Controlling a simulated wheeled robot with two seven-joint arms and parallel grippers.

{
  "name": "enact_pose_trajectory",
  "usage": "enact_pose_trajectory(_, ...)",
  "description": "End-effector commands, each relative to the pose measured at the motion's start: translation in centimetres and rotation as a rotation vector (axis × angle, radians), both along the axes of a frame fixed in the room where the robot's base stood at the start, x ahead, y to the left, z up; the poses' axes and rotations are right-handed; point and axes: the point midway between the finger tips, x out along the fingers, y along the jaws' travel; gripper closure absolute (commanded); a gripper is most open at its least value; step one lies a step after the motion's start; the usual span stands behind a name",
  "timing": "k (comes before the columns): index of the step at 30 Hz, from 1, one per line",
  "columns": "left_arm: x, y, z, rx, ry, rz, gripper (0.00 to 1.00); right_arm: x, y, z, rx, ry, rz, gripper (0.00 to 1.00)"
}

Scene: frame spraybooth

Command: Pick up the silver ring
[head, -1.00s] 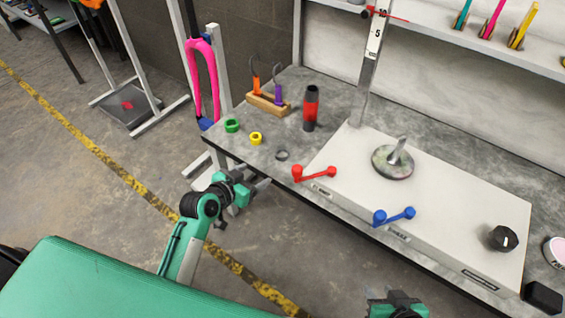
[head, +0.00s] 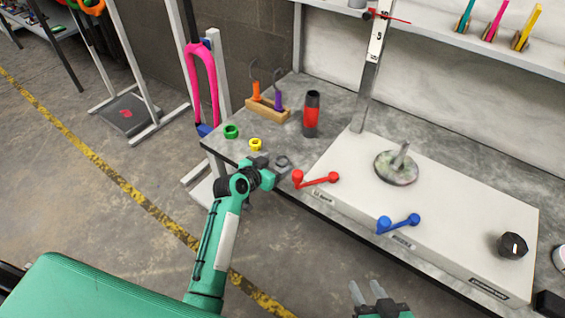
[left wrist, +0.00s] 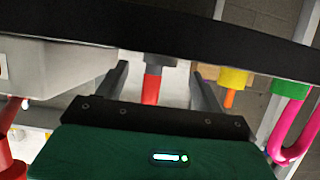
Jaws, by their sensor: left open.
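The silver ring (head: 281,161) lies on the grey bench top near its front left edge, beside the red lever. My left gripper (head: 279,169) is open right at the ring, its fingers partly covering it in the head view. In the left wrist view, the open fingers (left wrist: 162,85) point toward the bench, and the grey ring (left wrist: 150,57) shows between them, partly cut off by the dark bench edge. I cannot tell whether the fingers touch it. My right gripper (head: 367,294) is open and empty at the bottom, in front of the bench.
A yellow ring (head: 255,144) and a green ring (head: 231,131) lie left of the silver one. A red and black bottle (head: 311,115) stands behind. The red lever (head: 316,180) and blue lever (head: 398,223) stick out along the white box (head: 455,215).

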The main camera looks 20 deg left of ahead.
Motion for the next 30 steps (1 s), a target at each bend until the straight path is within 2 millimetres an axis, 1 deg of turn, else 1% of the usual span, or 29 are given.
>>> enact_pose_trajectory(1,0.62,-0.3,-0.43,-0.002,0.0,0.0,0.31,-0.02,0.28,-0.18,0.011,-0.015,0.002,0.64)
enact_pose_trajectory(4,1.33,-0.5,-0.67,-0.002,0.001,0.001,0.31,0.05,0.62,0.01,0.027,-0.039,0.003,0.64)
enact_pose_trajectory(12,1.51,-0.59,-0.76,0.0,0.001,0.0,0.31,0.08,0.72,0.17,0.032,-0.049,0.003,0.64)
enact_pose_trajectory(14,1.52,-0.59,-0.75,0.0,0.001,-0.001,0.41,0.08,0.72,0.17,0.032,-0.048,0.003,0.64)
enact_pose_trajectory(18,1.51,-0.59,-0.75,0.0,0.001,-0.001,0.68,0.08,0.71,0.16,0.032,-0.048,0.003,0.64)
enact_pose_trajectory(20,1.5,-0.6,-0.75,0.0,0.001,-0.001,0.78,0.09,0.71,0.16,0.032,-0.048,0.003,0.64)
enact_pose_trajectory(30,1.5,-0.6,-0.7,0.0,0.001,-0.001,0.78,0.06,0.72,0.15,0.031,-0.047,0.003,0.64)
